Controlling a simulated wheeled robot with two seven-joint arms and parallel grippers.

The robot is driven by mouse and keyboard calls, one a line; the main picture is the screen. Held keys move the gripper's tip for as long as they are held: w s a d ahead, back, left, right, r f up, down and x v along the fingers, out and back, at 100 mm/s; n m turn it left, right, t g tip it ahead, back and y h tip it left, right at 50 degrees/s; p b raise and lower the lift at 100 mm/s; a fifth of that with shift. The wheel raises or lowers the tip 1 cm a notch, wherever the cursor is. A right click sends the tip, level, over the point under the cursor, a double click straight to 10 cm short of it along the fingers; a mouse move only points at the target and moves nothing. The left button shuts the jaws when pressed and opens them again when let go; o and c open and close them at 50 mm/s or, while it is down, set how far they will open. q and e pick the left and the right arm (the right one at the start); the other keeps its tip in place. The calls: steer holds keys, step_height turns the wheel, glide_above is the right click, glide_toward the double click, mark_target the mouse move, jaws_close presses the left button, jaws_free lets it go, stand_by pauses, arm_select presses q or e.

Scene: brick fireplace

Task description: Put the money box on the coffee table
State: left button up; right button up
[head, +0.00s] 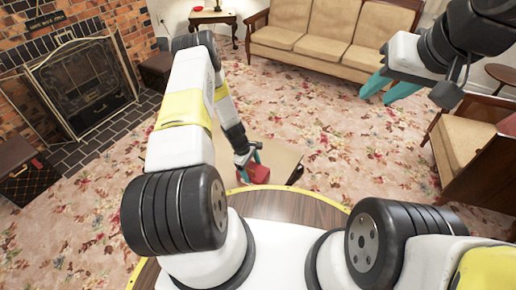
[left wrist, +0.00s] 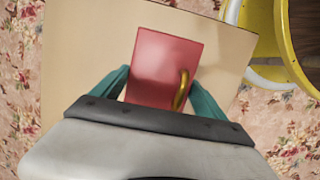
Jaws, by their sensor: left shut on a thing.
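The red money box (head: 259,174), with a curved gold handle on one face, is between the teal fingers of my left gripper (head: 252,162). In the left wrist view the money box (left wrist: 163,65) fills the space between the fingers, which are shut on it. The coffee table (head: 284,160) has a plain tan top, partly hidden by my left arm; it also shows under the money box in the left wrist view (left wrist: 80,60). I cannot tell whether the box touches the tabletop. My right gripper (head: 388,88) is raised at the upper right, open and empty.
A brick fireplace with a metal screen (head: 84,84) is at the left, with a dark brown case (head: 22,180) near it. A tan sofa (head: 325,38) stands at the back, and an armchair (head: 465,135) at the right. Flowered carpet between them is clear.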

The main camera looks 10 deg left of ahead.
arm_select(q)
steer(key=shift+w+f, duration=0.1)
steer(key=shift+f, duration=0.6)
steer(key=o, duration=2)
steer(key=shift+c, duration=0.2)
